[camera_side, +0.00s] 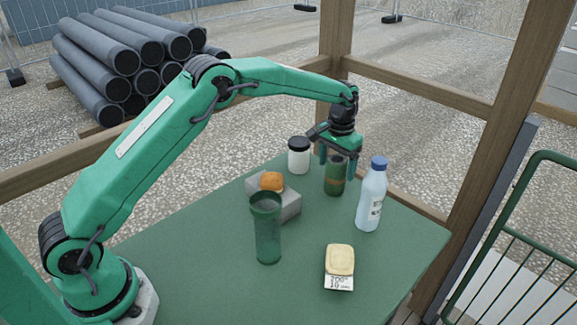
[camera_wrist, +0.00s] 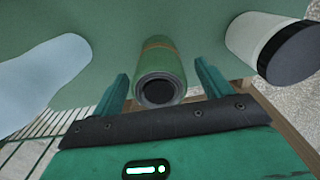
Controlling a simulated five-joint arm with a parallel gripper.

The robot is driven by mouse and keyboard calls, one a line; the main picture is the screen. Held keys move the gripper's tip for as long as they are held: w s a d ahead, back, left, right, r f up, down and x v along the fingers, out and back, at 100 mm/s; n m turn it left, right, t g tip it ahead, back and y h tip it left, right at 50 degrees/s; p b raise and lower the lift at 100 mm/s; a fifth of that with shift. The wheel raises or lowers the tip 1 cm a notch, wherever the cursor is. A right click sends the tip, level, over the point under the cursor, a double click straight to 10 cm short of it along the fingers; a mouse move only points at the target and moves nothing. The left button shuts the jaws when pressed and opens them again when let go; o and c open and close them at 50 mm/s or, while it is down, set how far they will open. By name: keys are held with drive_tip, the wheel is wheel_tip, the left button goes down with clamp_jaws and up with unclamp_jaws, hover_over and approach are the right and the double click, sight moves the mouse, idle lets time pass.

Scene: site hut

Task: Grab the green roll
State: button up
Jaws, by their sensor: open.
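The green roll (camera_side: 334,180) stands upright on the green table (camera_side: 300,262) near its far edge, with a brownish band around it. In the wrist view the roll (camera_wrist: 160,72) shows its dark hollow end, with the band farther down its side. My gripper (camera_side: 338,160) is above and around the top of the roll. Its two fingers (camera_wrist: 160,88) are open, one on each side of the roll, with a gap showing on both sides. The roll's lower part is clear of the fingers in the side view.
A white jar with a black lid (camera_side: 298,155) stands left of the roll. A bottle with a blue cap (camera_side: 371,196) stands to its right. A grey block (camera_side: 287,204) bears an orange-brown item (camera_side: 271,181). A green tumbler (camera_side: 266,230) and a yellowish block (camera_side: 340,260) with a label stand nearer.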

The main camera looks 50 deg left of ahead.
drive_tip(key=shift+f, duration=1.65)
drive_tip(key=shift+r, duration=0.1)
drive_tip(key=c, duration=1.1)
drive_tip(key=shift+r, duration=5)
